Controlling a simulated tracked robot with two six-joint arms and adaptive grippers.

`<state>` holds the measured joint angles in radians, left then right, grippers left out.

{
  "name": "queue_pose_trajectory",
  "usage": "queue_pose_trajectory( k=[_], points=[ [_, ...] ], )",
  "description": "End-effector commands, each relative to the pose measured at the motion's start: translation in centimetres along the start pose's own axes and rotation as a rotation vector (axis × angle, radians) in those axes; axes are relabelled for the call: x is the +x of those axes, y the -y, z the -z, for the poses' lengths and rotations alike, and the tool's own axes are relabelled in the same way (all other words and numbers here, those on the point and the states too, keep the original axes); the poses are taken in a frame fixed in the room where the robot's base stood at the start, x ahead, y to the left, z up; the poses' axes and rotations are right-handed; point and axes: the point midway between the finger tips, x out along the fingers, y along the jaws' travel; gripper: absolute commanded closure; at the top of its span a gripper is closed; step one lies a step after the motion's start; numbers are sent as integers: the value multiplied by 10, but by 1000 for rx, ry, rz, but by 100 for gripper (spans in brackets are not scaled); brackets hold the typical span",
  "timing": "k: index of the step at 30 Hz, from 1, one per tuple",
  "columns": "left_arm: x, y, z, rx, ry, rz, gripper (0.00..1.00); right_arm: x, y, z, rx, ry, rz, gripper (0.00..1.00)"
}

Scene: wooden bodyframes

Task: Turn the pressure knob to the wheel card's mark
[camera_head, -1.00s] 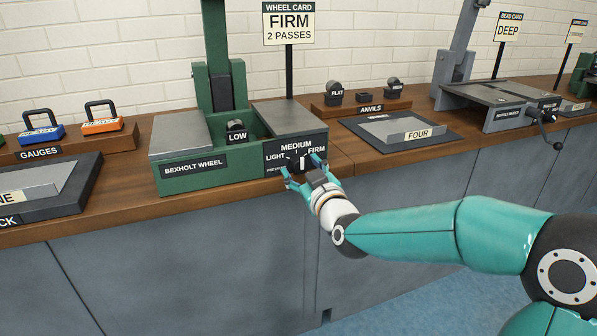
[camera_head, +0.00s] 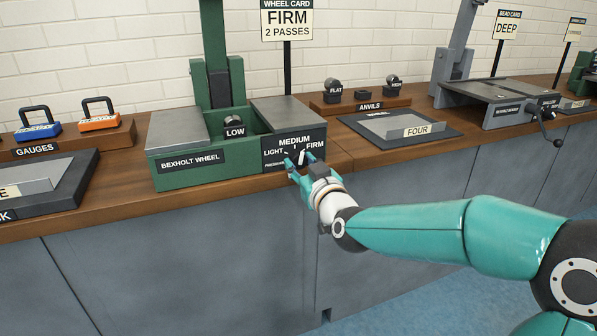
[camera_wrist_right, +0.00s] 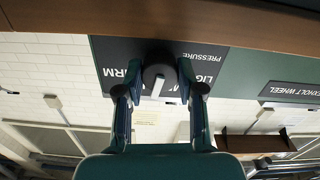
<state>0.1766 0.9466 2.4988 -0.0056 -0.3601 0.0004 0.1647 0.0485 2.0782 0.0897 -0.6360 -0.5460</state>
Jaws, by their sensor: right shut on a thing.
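The dark round pressure knob (camera_head: 299,157) is on the front panel of the green Bexholt wheel (camera_head: 205,168), under the labels LIGHT, MEDIUM and FIRM. My right gripper (camera_head: 300,160) is shut on the knob, one finger on each side. The right wrist view, upside down to the panel, shows the knob (camera_wrist_right: 160,68) between the fingers (camera_wrist_right: 160,92). Its white pointer (camera_wrist_right: 157,87) points towards the MEDIUM side, leaning slightly to FIRM. Fingers partly hide the labels. The wheel card (camera_head: 287,20) reads FIRM, 2 PASSES. My left gripper is not in view.
A LOW roller (camera_head: 234,127) sits in the wheel's trough. Gauges (camera_head: 98,116) stand on a rack at left. A tray labelled FOUR (camera_head: 400,127) and the anvils rack (camera_head: 360,104) are to the right. Open floor lies before the bench.

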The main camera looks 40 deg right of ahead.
Motion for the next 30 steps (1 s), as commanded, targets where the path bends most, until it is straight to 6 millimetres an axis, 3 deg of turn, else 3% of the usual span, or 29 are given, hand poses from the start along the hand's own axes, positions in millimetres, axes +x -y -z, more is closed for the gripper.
queue_pose_trajectory(
  k=[15,30],
  points=[
    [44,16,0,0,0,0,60,0,3,-4,474,0,4,97],
    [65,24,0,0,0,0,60,0,2,-2,816,2,2,97]
  ],
)
